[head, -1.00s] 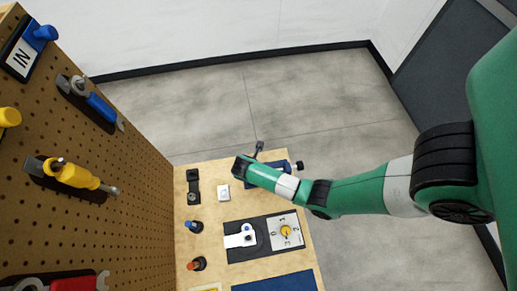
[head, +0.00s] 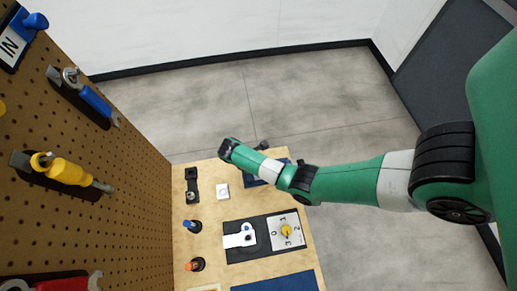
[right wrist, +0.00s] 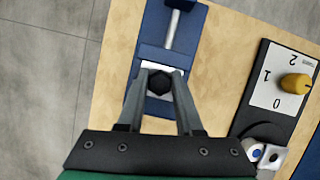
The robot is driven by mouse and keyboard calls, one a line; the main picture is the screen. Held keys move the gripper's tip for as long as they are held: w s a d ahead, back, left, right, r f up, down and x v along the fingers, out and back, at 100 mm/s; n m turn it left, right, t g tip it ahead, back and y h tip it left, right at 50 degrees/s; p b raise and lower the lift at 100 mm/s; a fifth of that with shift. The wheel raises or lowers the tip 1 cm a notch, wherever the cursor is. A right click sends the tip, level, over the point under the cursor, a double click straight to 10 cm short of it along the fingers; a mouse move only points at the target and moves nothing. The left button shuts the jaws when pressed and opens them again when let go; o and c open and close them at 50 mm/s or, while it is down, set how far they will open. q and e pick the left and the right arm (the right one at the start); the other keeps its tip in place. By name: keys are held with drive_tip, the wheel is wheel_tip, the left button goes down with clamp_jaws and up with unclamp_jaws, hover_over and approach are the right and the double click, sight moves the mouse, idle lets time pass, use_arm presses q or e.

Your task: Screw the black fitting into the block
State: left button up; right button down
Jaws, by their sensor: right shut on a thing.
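The black fitting (right wrist: 160,83) shows as a dark hexagon in the right wrist view. My right gripper (right wrist: 160,76) is shut on it, one finger on each side. The pale block (right wrist: 150,66) sits in the blue vise (right wrist: 148,52), directly behind the fitting in this view. The fitting and fingers hide part of the block, and I cannot tell how deep the fitting sits. In the head view my right arm covers most of the vise (head: 252,181), and the gripper's fingers are hidden. My left gripper is not in view.
A plate with a yellow knob (right wrist: 295,83) lies right of the vise in the right wrist view. In the head view a white square piece (head: 222,191) and a dark holder (head: 191,185) are to the left. A pegboard (head: 120,175) with tools stands at the left.

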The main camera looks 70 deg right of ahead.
drive_tip(key=shift+c, duration=2.4)
unclamp_jaws()
drive_tip(key=shift+o, duration=0.2)
drive_tip(key=o, duration=0.4)
drive_tip(key=shift+o, duration=0.2)
drive_tip(key=shift+r, duration=0.1)
wheel_tip(320, 180, up, 5)
drive_tip(key=p, duration=0.5)
drive_tip(key=shift+p, duration=0.3)
